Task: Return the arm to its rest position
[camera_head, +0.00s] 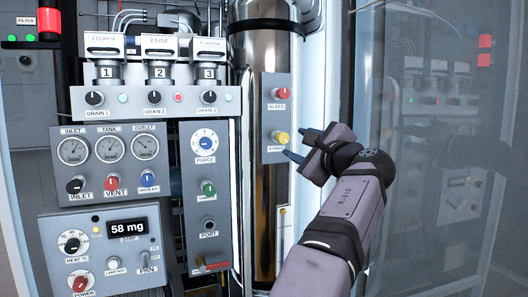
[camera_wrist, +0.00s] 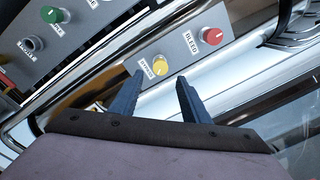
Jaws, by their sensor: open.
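My gripper (camera_head: 301,146) is at the right of the panel in the head view, with its blue fingers pointing left toward the yellow bypass knob (camera_head: 280,137). In the wrist view my gripper (camera_wrist: 160,87) is open and empty, its two blue fingers apart. The yellow knob (camera_wrist: 160,66) shows between and beyond the fingertips. No contact between the fingers and the knob can be made out. The red bleed knob (camera_head: 281,93) is above the yellow one; it also shows in the wrist view (camera_wrist: 211,36).
A shiny metal cylinder (camera_head: 257,55) stands behind the small knob plate. Left are the gauge panel (camera_head: 100,130), the purge panel (camera_head: 205,160) and the heater box with a 58 mg display (camera_head: 127,226). A glass pane (camera_head: 440,150) is at the right, close to my arm.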

